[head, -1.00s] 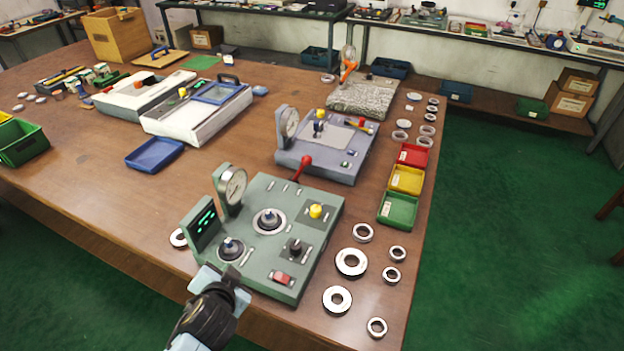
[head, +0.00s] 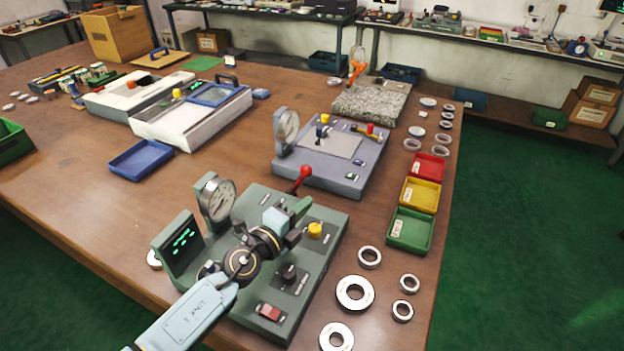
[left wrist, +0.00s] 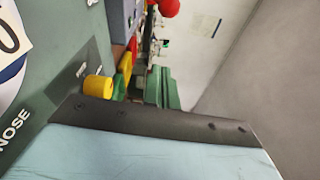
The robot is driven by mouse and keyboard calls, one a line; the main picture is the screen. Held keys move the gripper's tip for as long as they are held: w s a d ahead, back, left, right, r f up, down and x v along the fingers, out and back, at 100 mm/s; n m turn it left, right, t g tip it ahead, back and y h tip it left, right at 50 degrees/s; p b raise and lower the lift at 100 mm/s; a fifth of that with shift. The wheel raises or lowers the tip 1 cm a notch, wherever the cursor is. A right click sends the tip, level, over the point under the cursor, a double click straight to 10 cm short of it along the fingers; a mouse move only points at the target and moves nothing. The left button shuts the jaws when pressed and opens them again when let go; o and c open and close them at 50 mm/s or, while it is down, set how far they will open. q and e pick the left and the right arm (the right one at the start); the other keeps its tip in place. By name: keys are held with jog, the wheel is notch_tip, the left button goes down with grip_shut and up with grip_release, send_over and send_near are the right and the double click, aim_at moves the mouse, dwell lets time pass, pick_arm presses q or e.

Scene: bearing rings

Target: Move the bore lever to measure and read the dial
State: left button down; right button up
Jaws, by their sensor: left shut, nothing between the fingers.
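A green gauge station (head: 325,262) stands at the table's front edge with a round dial (head: 217,198) and a dark screen with green digits (head: 180,246). A lever with a red ball knob (head: 305,171) rises at its back edge; the knob also shows at the top of the left wrist view (left wrist: 168,7). The dial's reading is too small to tell. My left gripper (head: 293,212) is shut and empty above the station, close in front of the lever and apart from the knob. My arm hides the station's middle. My right gripper is out of view.
A yellow knob (head: 315,231), a black knob (head: 288,273) and a red switch (head: 269,312) sit on the station. Several steel rings (head: 354,293) lie to its right. Red, yellow and green trays (head: 409,230) line the right edge. A grey-blue gauge station (head: 320,165) stands behind.

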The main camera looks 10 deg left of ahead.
aim_at(297, 184)
pick_arm(q)
jog(key=b+x, duration=0.3)
jog(key=x, duration=0.7)
jog(key=shift+w+f, duration=0.15)
jog(key=a, duration=0.3)
jog(key=shift+a+r+b, duration=0.2)
jog(key=shift+b, duration=0.1)
jog(key=shift+a, duration=0.25)
jog(key=shift+r, duration=0.1)
